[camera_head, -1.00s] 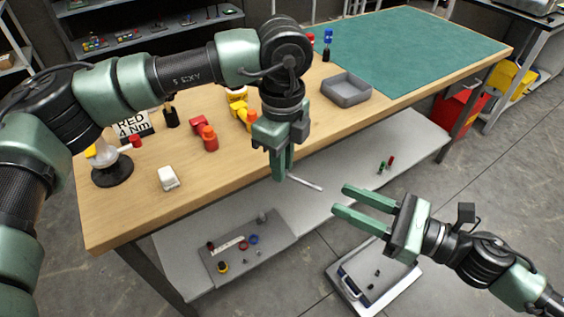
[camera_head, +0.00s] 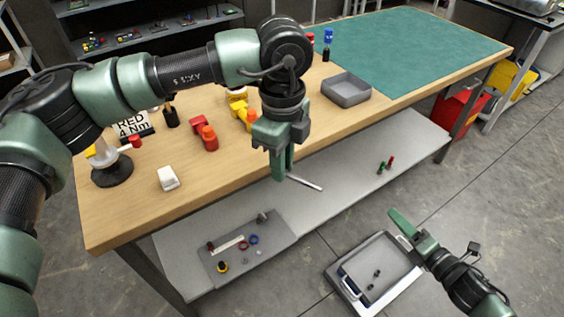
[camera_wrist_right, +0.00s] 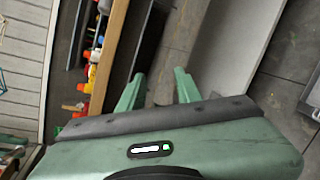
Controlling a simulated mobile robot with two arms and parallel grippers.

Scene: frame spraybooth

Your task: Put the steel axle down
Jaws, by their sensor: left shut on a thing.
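My left gripper (camera_head: 281,172) is shut on the steel axle (camera_head: 306,184), a thin silvery rod. The axle sticks out to the lower right from between the fingertips, in the air at the front edge of the wooden workbench (camera_head: 130,220). Its other end is hidden by the fingers. My right gripper (camera_head: 397,218) is at the lower right above the floor, away from the axle. The right wrist view shows its two fingers (camera_wrist_right: 158,84) spread, with nothing between them.
A grey open tray (camera_head: 346,90) and a green mat (camera_head: 410,45) are on the bench. Red and yellow parts (camera_head: 207,137) and a white block (camera_head: 168,178) stand nearer. A lower grey shelf (camera_head: 335,190) holds small parts. A white-grey bin (camera_head: 375,275) is on the floor.

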